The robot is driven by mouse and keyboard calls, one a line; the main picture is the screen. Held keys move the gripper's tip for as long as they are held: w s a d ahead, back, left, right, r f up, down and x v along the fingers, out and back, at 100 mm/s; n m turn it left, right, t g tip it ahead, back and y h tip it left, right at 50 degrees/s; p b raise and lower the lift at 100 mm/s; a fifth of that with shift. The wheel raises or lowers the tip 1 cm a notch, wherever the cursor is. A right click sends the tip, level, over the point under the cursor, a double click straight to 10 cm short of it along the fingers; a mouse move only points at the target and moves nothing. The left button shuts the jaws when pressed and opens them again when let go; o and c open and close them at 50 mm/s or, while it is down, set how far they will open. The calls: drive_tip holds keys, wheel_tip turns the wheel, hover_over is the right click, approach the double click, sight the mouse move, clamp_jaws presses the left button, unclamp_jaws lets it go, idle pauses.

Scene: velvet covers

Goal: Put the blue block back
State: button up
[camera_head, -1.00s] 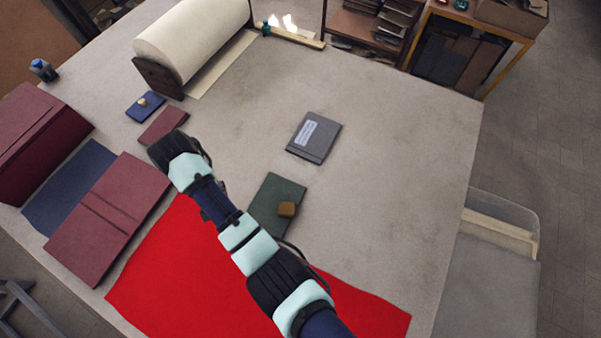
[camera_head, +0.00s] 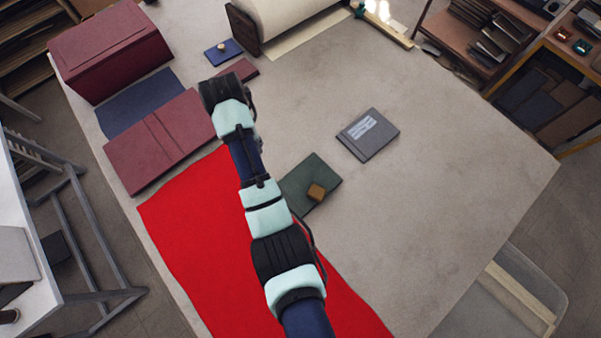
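The black end of my arm, where my gripper (camera_head: 221,92) is, hangs over the area between the large maroon cover (camera_head: 158,142) and the small maroon cover (camera_head: 238,70). The fingers are hidden under the wrist, so I cannot see whether they are open or hold anything.
A maroon box (camera_head: 110,55) and a dark-blue sheet (camera_head: 143,102) are at left. Red cloth (camera_head: 190,220) lies under my arm. The table's right side is clear.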

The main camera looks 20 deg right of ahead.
wheel_tip(320, 180, up, 9)
drive_tip(key=p, duration=0.6)
drive_tip(key=shift+f, duration=0.2)
drive_tip(key=shift+f, duration=0.1)
